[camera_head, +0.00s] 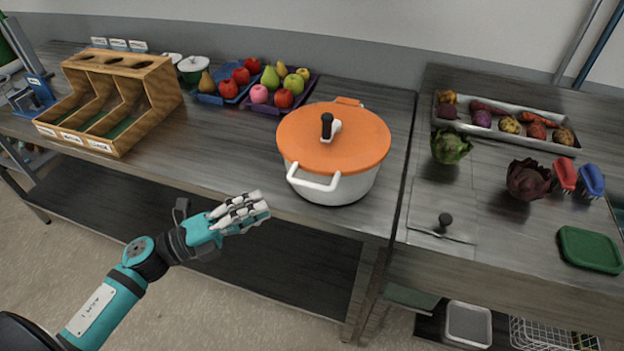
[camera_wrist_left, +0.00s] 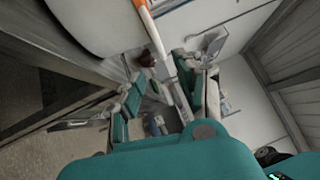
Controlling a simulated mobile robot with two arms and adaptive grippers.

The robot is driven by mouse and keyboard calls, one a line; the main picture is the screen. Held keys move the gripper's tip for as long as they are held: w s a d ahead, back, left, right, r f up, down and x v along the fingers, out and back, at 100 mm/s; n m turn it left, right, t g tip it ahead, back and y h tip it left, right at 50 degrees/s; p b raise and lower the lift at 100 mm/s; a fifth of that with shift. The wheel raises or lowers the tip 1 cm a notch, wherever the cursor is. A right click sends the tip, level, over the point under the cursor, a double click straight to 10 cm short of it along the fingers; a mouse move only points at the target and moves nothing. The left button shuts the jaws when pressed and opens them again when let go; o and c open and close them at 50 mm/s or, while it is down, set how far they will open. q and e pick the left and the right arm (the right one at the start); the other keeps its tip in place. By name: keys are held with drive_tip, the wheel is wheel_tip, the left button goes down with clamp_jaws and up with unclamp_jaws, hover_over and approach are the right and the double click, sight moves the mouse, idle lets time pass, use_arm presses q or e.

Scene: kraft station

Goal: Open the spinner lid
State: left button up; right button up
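The spinner (camera_head: 330,185) is a white pot standing near the front edge of the left counter. Its orange lid (camera_head: 365,137) is on top, with a black knob (camera_head: 327,122) on a white crank. A white handle (camera_head: 313,185) loops out at its front. My left gripper (camera_head: 255,210) is in front of the counter edge, left of the spinner and apart from it. In the left wrist view my left gripper (camera_wrist_left: 163,92) has its fingers spread, with nothing held. The white spinner body (camera_wrist_left: 95,22) fills that view's upper left. My right gripper is not in view.
A wooden divided box (camera_head: 110,100) and fruit trays (camera_head: 255,85) stand left and behind the spinner. The right counter holds a vegetable tray (camera_head: 505,125), a cabbage (camera_head: 450,146), a red cabbage (camera_head: 528,180) and a green board (camera_head: 590,250).

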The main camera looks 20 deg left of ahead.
sight(312, 186)
use_arm(q)
drive_tip(key=p+x, duration=0.3)
drive_tip(key=x, duration=0.9)
drive_tip(key=shift+w+r+p, duration=0.1)
drive_tip(key=shift+p, duration=0.2)
clamp_jaws()
